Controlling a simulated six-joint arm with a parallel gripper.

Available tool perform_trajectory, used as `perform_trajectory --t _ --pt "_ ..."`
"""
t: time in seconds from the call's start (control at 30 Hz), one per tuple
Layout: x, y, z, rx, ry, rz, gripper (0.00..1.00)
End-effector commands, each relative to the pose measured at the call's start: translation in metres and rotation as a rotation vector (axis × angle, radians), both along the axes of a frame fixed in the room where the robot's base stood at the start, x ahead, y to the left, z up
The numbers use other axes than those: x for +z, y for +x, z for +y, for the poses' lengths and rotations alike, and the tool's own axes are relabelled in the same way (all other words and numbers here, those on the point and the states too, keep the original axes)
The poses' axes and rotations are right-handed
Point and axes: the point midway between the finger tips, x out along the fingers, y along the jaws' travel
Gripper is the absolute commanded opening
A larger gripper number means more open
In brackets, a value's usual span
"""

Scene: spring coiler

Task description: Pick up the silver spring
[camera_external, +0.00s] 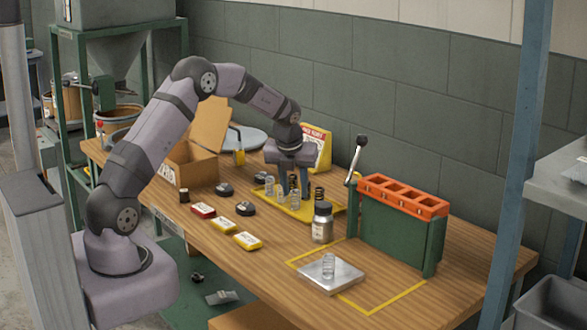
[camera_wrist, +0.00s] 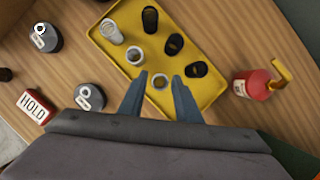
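Several silver springs stand upright on a yellow tray (camera_external: 302,213); the tray also shows in the wrist view (camera_wrist: 208,98). One silver spring (camera_wrist: 160,81) shows between my fingertips, two others (camera_wrist: 135,56) (camera_wrist: 111,32) stand farther up the tray. Black springs (camera_wrist: 196,69) stand in a row beside them. Another silver spring (camera_external: 328,268) stands on a metal plate (camera_external: 345,277) near the table's front. My gripper (camera_wrist: 158,77) is open, pointing down above the tray; in the external view (camera_external: 298,188) its fingers are partly hidden among the springs. Whether they touch a spring is unclear.
A metal bottle (camera_external: 322,222) stands close to the tray. A green rack with an orange top (camera_external: 405,195) and a lever stands to the right.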

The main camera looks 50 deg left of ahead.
Motion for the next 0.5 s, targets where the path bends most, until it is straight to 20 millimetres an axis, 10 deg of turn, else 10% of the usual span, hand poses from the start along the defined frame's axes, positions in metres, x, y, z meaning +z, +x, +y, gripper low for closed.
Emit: perform_trajectory --t 0.5 --pt "-0.018 0.006 0.005 0.001 0.000 -0.002 0.23"
